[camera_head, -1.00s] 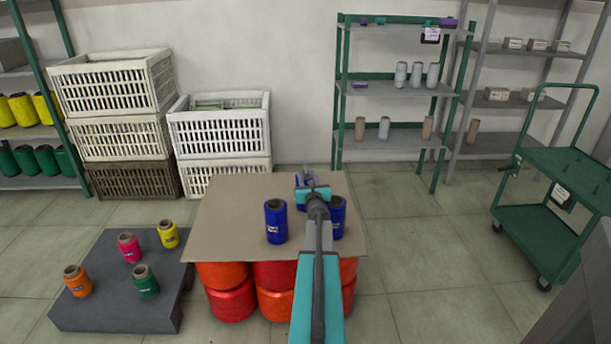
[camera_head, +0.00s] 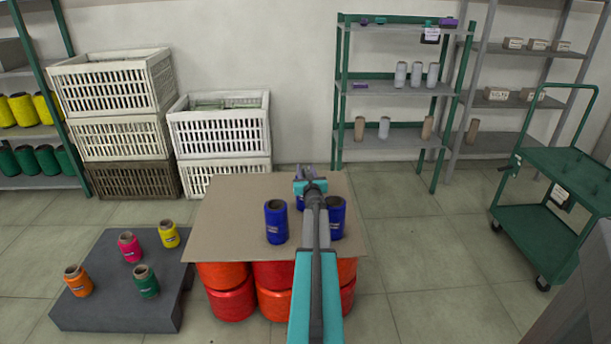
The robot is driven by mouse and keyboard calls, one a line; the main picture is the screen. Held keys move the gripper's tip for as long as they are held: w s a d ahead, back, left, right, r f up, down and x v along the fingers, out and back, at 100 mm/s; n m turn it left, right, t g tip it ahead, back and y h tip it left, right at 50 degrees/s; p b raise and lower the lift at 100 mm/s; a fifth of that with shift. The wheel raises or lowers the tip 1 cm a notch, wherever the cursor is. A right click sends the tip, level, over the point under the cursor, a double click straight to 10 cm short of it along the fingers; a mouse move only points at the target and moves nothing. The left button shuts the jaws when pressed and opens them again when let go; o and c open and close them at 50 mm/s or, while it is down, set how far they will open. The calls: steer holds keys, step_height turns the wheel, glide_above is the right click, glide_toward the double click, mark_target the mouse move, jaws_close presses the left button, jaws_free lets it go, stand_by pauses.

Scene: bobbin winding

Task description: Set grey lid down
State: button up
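My gripper (camera_head: 306,174) is over the far part of the cardboard sheet, at the end of my teal and grey arm. Its fingers are small and partly hidden by my wrist, so I cannot tell whether they are open or shut. I cannot make out a grey lid in or near it. A blue spool, mostly hidden, stands just below or beyond my gripper. Two more blue spools, a left one (camera_head: 276,222) and a right one (camera_head: 337,217), stand upright nearer on the cardboard sheet (camera_head: 225,215). The flat dark grey slab (camera_head: 115,315) lies on the floor at left.
Orange (camera_head: 77,281), pink (camera_head: 130,247), yellow (camera_head: 168,234) and green (camera_head: 146,282) spools stand on the slab. Red spools (camera_head: 231,300) support the cardboard. White crates (camera_head: 219,132) and a green rack (camera_head: 385,90) stand behind. A green trolley (camera_head: 555,240) is at right.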

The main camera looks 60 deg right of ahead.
mark_target(305, 169)
stand_by(0.5)
jaws_close()
steer(key=shift+r, duration=0.15)
steer(key=shift+r, duration=0.55)
step_height(305, 169, up, 2)
steer(key=shift+r, duration=0.1)
steer(key=w+a+r+b+v, duration=0.1)
steer(key=b+v, duration=0.1)
steer(key=v, duration=1.4)
steer(key=shift+r, duration=0.2)
